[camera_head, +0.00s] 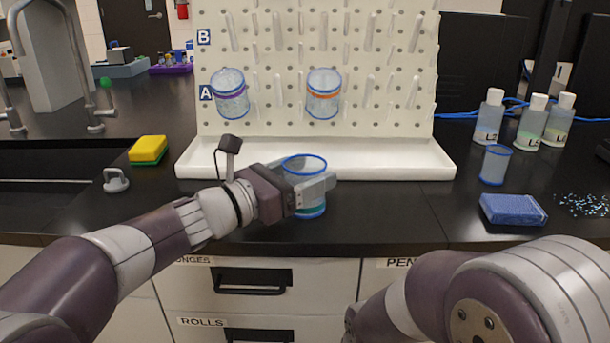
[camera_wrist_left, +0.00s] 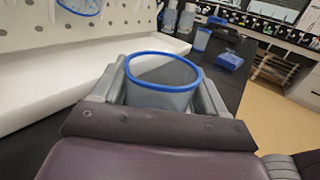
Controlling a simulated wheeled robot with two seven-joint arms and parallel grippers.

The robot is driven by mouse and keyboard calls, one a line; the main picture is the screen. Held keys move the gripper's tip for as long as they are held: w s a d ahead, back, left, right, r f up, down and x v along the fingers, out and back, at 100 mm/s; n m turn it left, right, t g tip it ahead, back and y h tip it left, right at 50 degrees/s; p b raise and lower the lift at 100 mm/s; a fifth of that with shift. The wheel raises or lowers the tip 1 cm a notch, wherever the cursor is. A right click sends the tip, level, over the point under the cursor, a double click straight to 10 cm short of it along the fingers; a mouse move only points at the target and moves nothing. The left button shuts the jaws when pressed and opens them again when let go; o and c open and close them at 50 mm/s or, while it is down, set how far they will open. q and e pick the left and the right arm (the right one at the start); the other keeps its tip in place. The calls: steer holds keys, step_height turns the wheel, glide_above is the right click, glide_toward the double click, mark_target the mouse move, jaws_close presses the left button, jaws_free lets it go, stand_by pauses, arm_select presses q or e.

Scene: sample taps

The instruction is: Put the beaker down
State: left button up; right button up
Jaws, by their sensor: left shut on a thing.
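A clear beaker with a blue rim and a teal band (camera_head: 311,209) is upright between the fingers of my left gripper (camera_head: 312,186), which is shut on it. The beaker is at the front part of the black counter, in front of the white drip tray. I cannot tell whether its base touches the counter. In the left wrist view the beaker's blue rim (camera_wrist_left: 163,72) shows between the two fingers, and its lower part is hidden. My right arm shows at the lower right of the head view, but its gripper is not in view.
A white pegboard (camera_head: 270,60) holds a purple-banded beaker (camera_head: 230,95) and an orange-banded beaker (camera_head: 323,94) above the white tray (camera_head: 400,160). Counter right of the beaker is clear.

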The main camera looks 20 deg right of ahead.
arm_select(q)
steer(key=o, duration=1)
steer(key=shift+o, duration=0.2)
steer(key=v, duration=1.2)
steer(key=shift+p, duration=0.35)
